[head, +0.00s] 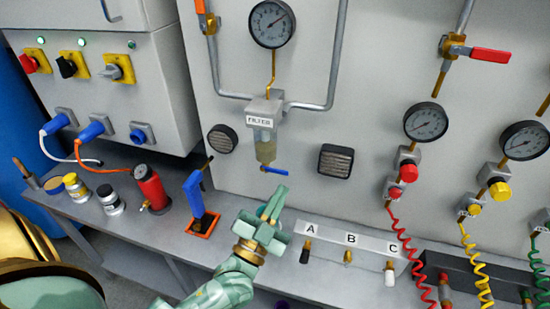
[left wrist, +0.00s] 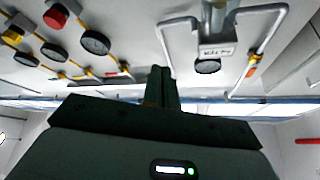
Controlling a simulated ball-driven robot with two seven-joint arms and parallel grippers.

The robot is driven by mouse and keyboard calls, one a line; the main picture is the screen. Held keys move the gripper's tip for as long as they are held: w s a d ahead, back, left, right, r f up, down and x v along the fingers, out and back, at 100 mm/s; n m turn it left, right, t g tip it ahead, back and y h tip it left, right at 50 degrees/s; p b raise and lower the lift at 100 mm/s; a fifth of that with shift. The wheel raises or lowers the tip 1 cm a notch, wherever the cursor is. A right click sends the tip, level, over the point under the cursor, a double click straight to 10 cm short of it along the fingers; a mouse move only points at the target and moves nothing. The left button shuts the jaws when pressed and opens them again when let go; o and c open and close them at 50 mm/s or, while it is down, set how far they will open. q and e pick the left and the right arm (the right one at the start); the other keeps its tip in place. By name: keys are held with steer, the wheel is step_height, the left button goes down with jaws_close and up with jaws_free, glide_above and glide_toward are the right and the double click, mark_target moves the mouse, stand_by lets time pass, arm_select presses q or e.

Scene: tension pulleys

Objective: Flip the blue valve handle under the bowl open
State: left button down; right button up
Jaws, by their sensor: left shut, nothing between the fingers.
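The small blue valve handle (head: 274,171) sits under the filter bowl (head: 265,146) in the head view. It lies roughly level and points to the right. The bowl hangs below the grey block labelled FILTER (head: 262,113). My left gripper (head: 275,195) is shut and empty just below the handle; a small gap seems to lie between them, but I cannot tell the depth. In the left wrist view the shut fingers (left wrist: 161,82) stand in front of the panel, and the filter block (left wrist: 216,42) shows upside down. The handle cannot be made out there. My right gripper is out of view.
Below is a rail marked A, B, C (head: 345,240) with small valves. Coiled hoses (head: 403,240) hang at the right.

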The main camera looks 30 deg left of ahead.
arm_select(q)
steer(key=a+f+n+y, duration=0.1)
steer(key=n, duration=0.2)
steer(key=a+f+n+g+y, duration=0.1)
steer(key=n+y, duration=0.1)
steer(key=n, duration=0.1)
steer(key=a+f+n+g+y, duration=0.1)
steer(key=n+y, duration=0.1)
steer(key=n, duration=0.1)
steer(key=shift+a, duration=0.3)
step_height(320, 180, up, 3)
glide_above(274, 171)
steer(key=s+d, duration=0.2)
steer(key=shift+w+a+f+b, duration=0.15)
steer(key=shift+f+b, duration=0.4)
steer(key=shift+f, duration=1.35)
steer(key=shift+f+m+p, duration=0.1)
steer(key=shift+m+p, duration=0.25)
steer(key=shift+m, duration=0.25)
